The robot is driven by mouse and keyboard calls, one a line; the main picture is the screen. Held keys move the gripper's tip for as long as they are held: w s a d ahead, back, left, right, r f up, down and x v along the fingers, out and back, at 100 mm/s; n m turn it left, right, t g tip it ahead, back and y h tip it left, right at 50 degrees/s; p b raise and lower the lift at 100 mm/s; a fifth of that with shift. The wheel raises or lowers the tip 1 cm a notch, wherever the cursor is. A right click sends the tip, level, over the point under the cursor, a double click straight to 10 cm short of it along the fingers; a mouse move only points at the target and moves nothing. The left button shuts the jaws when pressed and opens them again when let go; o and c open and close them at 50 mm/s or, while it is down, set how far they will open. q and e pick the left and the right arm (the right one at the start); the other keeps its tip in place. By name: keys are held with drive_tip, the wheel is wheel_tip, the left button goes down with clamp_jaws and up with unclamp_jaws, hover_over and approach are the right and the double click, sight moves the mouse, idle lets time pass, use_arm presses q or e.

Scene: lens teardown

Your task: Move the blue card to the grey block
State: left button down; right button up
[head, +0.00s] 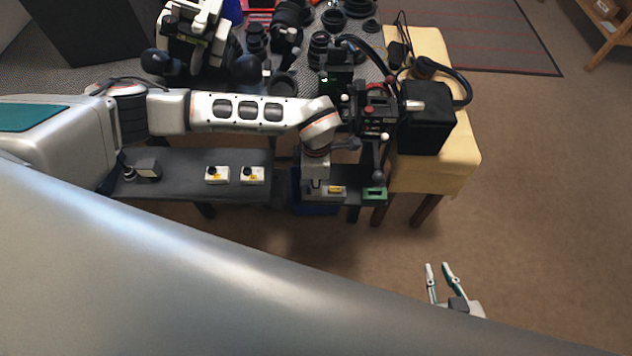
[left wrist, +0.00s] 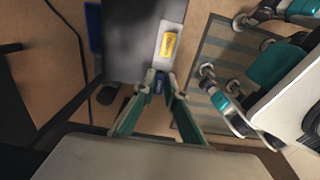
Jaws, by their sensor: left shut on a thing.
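My left gripper (head: 317,186) reaches down over the dark shelf in the head view. In the left wrist view its fingers (left wrist: 160,90) are closed on a small blue piece, the blue card (left wrist: 160,86), of which only a little shows between the fingertips. A light grey block (left wrist: 173,27) with a yellow piece (left wrist: 168,45) on it lies on the shelf just beyond the fingertips. In the head view the yellow piece (head: 336,189) shows beside my left gripper. My right gripper (head: 440,268) is open and empty over the floor.
A green block (head: 374,194) stands at the shelf's right end. Two white blocks with yellow labels (head: 217,175) (head: 252,175) stand on the left bench. A yellow-topped table (head: 430,178) carries a black box (head: 424,125). Lenses crowd the back.

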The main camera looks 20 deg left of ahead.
use_arm(q)
drive_tip(key=shift+f, duration=0.4)
idle(0.3)
drive_tip(key=c, duration=2)
unclamp_jaws()
wheel_tip(320, 180, up, 12)
drive_tip(key=shift+r, duration=0.1)
